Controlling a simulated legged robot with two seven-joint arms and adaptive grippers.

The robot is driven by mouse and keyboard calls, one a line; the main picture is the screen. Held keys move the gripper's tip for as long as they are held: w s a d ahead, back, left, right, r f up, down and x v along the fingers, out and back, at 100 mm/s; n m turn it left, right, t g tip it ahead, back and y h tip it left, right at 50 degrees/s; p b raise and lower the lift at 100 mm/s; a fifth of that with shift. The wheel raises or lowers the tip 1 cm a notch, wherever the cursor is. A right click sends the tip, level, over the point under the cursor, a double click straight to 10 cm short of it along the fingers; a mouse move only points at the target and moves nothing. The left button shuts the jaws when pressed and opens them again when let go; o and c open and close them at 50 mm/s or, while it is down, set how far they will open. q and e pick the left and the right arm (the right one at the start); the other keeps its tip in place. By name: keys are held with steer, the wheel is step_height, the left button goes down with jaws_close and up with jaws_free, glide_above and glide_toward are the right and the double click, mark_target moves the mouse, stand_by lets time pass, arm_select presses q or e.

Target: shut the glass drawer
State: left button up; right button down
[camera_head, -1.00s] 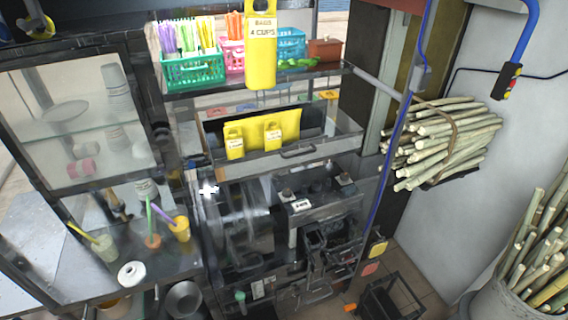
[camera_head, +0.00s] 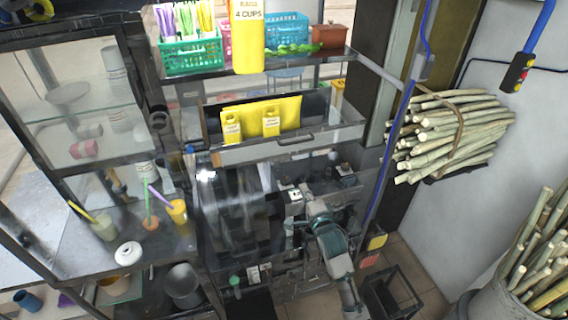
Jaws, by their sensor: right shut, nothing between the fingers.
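The drawer (camera_head: 325,138) under the upper shelf stands pulled out, with yellow bags (camera_head: 283,112) inside. Its clear, greyish front has a dark bar handle (camera_head: 296,141). My right gripper (camera_head: 314,203) is shut and empty. It is below the drawer front, in front of the dark press machine, and looks apart from the drawer. Its fingertips are small and hard to make out against the machine. My left gripper is not in view.
Above the drawer, a shelf holds a green basket (camera_head: 190,54), a blue basket (camera_head: 287,30) and a yellow bag holder (camera_head: 249,40). Cups (camera_head: 178,211) stand on the left counter.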

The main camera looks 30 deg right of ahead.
mark_target(288, 156)
steer(key=x, duration=0.4)
steer(key=p+x, duration=0.1)
steer(key=x, duration=0.4)
steer(key=r+p+x, duration=0.1)
steer(key=x, duration=0.3)
steer(key=shift+w+d+r, duration=0.1)
steer(key=shift+w+d, duration=0.05)
steer(key=shift+w, duration=0.2)
